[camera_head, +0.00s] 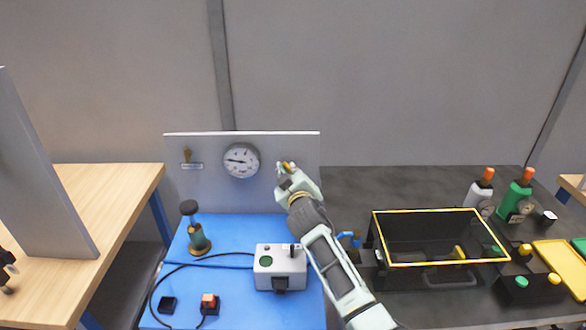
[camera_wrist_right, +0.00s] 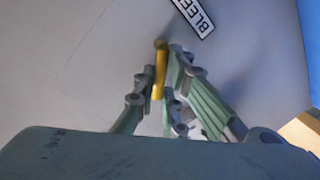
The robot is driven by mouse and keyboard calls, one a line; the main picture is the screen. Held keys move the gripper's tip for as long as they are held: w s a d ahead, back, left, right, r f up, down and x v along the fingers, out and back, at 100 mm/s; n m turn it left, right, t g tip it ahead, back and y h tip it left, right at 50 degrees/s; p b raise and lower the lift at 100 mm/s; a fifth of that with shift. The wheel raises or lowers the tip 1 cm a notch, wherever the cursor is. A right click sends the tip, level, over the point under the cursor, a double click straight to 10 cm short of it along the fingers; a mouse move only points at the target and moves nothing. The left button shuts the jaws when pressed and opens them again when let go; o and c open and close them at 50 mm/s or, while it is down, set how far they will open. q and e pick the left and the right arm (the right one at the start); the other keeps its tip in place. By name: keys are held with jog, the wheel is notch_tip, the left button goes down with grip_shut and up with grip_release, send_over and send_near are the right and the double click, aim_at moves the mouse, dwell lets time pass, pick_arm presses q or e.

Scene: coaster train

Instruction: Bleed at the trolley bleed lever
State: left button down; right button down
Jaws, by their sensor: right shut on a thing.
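The bleed lever (camera_wrist_right: 161,70) is a small yellow handle on the grey upright panel (camera_head: 205,200). In the right wrist view it stands between the fingers of my right gripper (camera_wrist_right: 165,95), which is shut on it. My left gripper is not in view.
A yellow-rimmed black crate (camera_head: 440,263) stands right of my arm. A brass fitting (camera_head: 187,155) is at the panel's upper left.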

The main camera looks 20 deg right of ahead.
jog(key=n, duration=0.3)
jog(key=a+f+n+h, duration=0.1)
jog(key=n, duration=0.1)
jog(key=f+n+g+h, duration=0.1)
jog(key=n, duration=0.2)
jog(key=shift+w+a+n+p, duration=0.15)
jog(key=shift+w+n+p, duration=0.15)
jog(key=shift+p, duration=0.1)
dwell(0.5)
jog(key=c, duration=2.1)
grip_release()
jog(key=shift+o, duration=1.2)
jog(key=shift+f, duration=0.1)
jog(key=shift+s, duration=0.1)
jog(key=v, duration=1.2)
jog(key=shift+a, duration=0.2)
